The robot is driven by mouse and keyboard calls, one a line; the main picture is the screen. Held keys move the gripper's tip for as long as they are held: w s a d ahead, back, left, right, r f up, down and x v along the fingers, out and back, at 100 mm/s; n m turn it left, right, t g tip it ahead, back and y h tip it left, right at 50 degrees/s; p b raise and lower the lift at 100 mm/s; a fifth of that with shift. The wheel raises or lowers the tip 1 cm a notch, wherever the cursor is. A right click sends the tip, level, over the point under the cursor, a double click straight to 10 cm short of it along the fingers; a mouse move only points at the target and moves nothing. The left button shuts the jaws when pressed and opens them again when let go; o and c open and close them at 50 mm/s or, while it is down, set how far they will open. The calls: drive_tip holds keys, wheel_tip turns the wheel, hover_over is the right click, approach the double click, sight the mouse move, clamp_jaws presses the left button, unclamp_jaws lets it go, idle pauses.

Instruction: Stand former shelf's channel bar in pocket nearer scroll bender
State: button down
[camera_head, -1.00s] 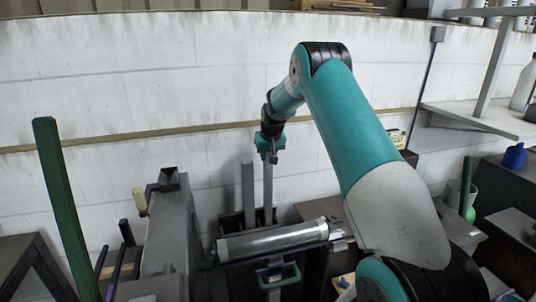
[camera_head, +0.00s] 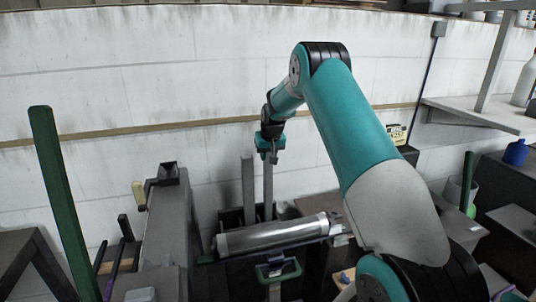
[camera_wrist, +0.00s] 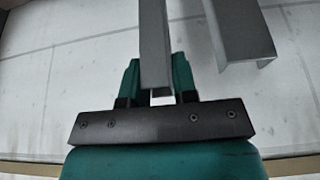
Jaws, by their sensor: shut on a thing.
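My gripper (camera_head: 268,156) is shut on a grey channel bar (camera_head: 268,185), which hangs upright below it. In the wrist view the held bar (camera_wrist: 154,40) sits between the green fingers (camera_wrist: 157,78). The bar's lower end reaches down to a dark open-topped holder (camera_head: 232,214); whether it is inside a pocket I cannot tell. A second grey bar (camera_head: 248,185) stands upright in the holder just left of the held bar. A channel bar also shows right of the held one in the wrist view (camera_wrist: 238,35), apart from it. I cannot tell for sure which machine is the scroll bender.
A shiny cylinder (camera_head: 275,236) lies across in front of the holder, above a green handle (camera_head: 280,274). A white wall (camera_head: 120,80) rises behind. A shelf (camera_head: 470,115) is at right.

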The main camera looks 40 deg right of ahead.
drive_tip(key=shift+f+b, duration=0.4)
drive_tip(key=shift+f, duration=0.25)
idle(0.3)
drive_tip(key=shift+c, duration=1.7)
unclamp_jaws()
drive_tip(key=shift+r+p, duration=2.25)
drive_tip(key=shift+r, duration=1.25)
drive_tip(key=shift+a, duration=0.1)
